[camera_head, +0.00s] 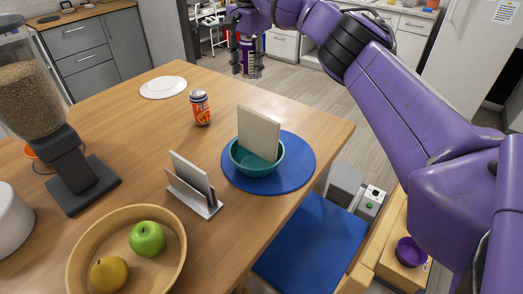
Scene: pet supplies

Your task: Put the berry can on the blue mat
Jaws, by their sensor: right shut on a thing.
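A dark purple can with a light label, likely the berry can (247,50), is in my right gripper (247,70), near the top centre of the head view. The gripper's fingers are on both sides of the can and shut on it. The can is upright and raised, seen against the floor beyond the table's far edge. The round blue mat (299,168) lies on the table near its right edge, below the gripper in the picture. A teal bowl (258,167) with a pale board upright in it stands on the mat. My left gripper is not in view.
An orange can (200,108) stands left of the mat. A small stand holding a pale panel (193,184), a fruit bowl (172,215) and a food dispenser (68,150) are farther left. A white plate (163,87) lies behind. A blue chair seat (312,243) is beside the table.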

